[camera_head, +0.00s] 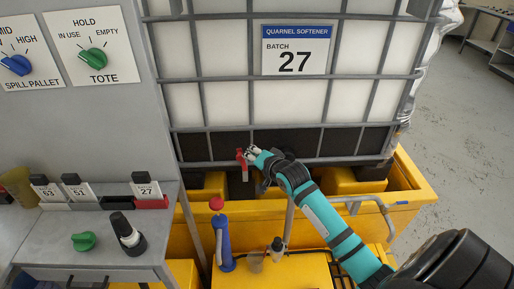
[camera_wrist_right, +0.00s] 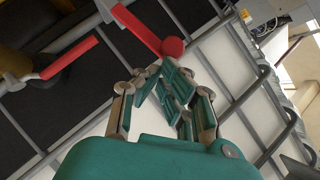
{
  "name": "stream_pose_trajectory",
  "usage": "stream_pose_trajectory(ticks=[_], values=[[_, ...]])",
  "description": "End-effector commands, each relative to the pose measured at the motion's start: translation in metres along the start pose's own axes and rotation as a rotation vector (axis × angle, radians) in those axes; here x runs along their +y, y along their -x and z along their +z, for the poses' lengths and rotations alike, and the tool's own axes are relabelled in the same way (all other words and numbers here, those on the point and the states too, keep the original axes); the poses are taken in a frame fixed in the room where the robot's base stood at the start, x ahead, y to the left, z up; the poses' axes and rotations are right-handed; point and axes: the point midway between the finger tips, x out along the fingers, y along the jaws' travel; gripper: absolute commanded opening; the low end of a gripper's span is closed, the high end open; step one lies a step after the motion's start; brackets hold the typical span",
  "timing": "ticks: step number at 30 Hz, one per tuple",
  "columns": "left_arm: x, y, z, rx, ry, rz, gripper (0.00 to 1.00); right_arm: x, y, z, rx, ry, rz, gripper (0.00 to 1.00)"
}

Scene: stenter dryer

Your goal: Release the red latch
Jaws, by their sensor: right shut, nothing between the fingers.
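Small red parts (camera_head: 241,156) show at the bottom front of the caged white tote, just left of my right gripper (camera_head: 254,153). In the right wrist view they are a flat red bar (camera_wrist_right: 68,58) and a red lever with a round red end (camera_wrist_right: 173,47). I cannot tell for certain which of them is the latch. My right gripper is shut and empty in the right wrist view (camera_wrist_right: 170,82). Its fingertips lie close by the round red end; I cannot tell whether they touch. My left gripper is out of view.
The tote (camera_head: 225,52) stands in a yellow spill pallet (camera_head: 415,200). A grey console (camera_head: 100,230) with tags and knobs is at left. Grey floor (camera_head: 465,110) is clear at right.

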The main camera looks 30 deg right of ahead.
Motion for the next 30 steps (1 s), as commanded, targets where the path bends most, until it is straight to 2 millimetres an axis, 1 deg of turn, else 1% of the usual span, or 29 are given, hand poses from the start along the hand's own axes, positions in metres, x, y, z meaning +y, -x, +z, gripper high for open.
stream_pose_trajectory(ticks=[1, 2, 16, 25, 30], values=[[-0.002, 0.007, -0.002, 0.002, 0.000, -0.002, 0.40, -0.005, 0.000, 0.004, -0.009, 0.004, 0.004, 0.00], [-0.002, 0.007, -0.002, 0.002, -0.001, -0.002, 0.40, -0.004, 0.000, 0.005, -0.009, 0.009, 0.007, 0.00], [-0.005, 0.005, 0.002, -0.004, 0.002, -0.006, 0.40, 0.000, -0.001, 0.009, -0.015, 0.013, 0.012, 0.00], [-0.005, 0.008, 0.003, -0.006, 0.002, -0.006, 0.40, 0.011, 0.003, 0.001, -0.011, 0.014, 0.012, 0.00], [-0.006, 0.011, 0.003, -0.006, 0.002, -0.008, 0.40, 0.011, 0.004, -0.003, -0.009, 0.014, 0.011, 0.00]])
